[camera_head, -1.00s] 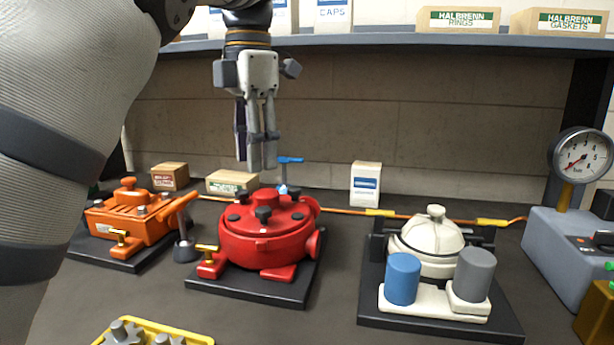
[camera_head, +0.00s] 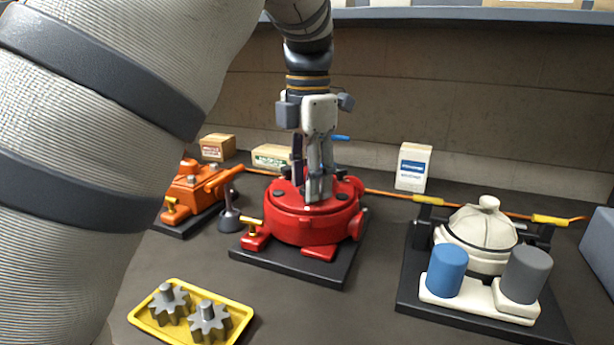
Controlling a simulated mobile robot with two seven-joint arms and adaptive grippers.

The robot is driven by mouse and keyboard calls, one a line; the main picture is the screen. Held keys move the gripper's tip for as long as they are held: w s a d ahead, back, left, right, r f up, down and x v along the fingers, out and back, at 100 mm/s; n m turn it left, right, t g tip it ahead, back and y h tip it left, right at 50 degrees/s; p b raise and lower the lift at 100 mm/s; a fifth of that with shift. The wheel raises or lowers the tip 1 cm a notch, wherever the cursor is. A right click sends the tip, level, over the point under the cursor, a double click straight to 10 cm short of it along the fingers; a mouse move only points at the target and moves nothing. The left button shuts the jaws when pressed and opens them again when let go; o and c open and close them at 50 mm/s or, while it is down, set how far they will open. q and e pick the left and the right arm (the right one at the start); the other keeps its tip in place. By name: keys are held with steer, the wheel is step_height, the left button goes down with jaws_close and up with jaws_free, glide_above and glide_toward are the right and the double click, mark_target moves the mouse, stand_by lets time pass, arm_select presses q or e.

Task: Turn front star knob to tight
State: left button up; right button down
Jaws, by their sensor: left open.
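The red round motor housing (camera_head: 290,222) stands on a black base plate (camera_head: 300,265) in the middle of the view, with small dark knobs around its top. My left gripper (camera_head: 318,196) points straight down over the front of the housing's top, its fingertips at about the height of the lid. It is open, with a narrow gap between the fingers. The fingers cover the place of the front star knob, so I cannot see the knob or tell whether they touch it. My right gripper is not in view.
An orange motor (camera_head: 195,187) stands to the left, and a white domed motor (camera_head: 475,235) with blue and grey cylinders to the right. A yellow tray (camera_head: 238,330) with grey gears lies in front. Small boxes, including a white one (camera_head: 413,167), stand behind. My left arm covers the left side.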

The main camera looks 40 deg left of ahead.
arm_select(q)
jaws_close()
